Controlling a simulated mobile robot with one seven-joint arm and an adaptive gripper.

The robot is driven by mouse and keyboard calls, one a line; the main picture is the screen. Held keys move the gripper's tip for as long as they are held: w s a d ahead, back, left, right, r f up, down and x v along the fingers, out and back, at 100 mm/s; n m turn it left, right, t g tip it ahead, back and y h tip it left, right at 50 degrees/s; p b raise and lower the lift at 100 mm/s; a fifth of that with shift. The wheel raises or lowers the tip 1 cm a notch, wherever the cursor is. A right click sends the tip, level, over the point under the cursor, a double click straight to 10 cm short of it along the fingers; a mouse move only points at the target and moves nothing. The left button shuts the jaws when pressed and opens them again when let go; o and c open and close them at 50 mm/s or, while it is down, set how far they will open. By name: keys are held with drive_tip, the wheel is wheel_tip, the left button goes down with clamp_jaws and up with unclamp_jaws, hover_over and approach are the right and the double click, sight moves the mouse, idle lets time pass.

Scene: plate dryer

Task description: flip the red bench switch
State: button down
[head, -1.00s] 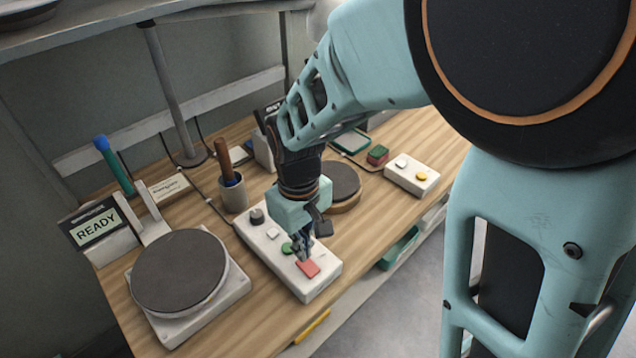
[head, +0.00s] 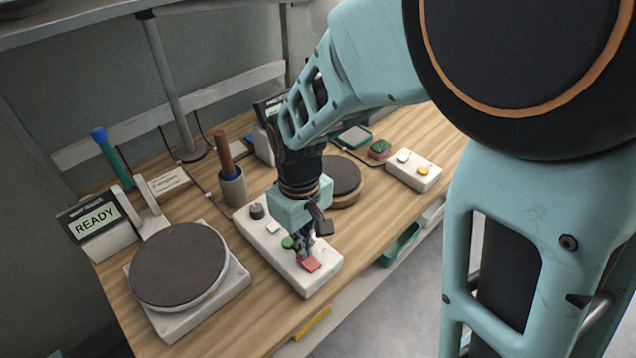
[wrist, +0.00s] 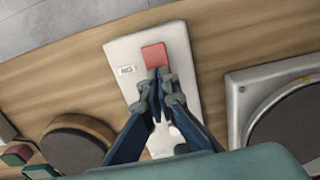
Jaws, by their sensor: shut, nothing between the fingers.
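The red bench switch (head: 310,263) is a flat red rocker at the front end of a white control box (head: 318,280) on the wooden bench. It also shows in the wrist view (wrist: 154,55), beside a small "NG" label. My gripper (head: 303,252) is shut and empty, pointing down just behind the switch. In the wrist view the closed fingertips (wrist: 158,74) are at the switch's near edge; I cannot tell if they touch it. A green button (head: 288,242) is partly hidden by the fingers. A white button and a dark knob (head: 257,211) sit further back on the box.
A round dark plate on a white scale (head: 180,265) stands left, with a READY display (head: 95,221) behind it. A pen cup (head: 232,188) and a round wooden-based pad (head: 343,178) stand behind. A second white button box (head: 413,170) is at right.

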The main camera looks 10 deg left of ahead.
drive_tip(key=shift+f, duration=0.35)
drive_tip(key=shift+r, duration=0.1)
drive_tip(key=shift+r+p, duration=2.6)
drive_tip(key=shift+r, duration=0.95)
drive_tip(key=shift+f, duration=0.1)
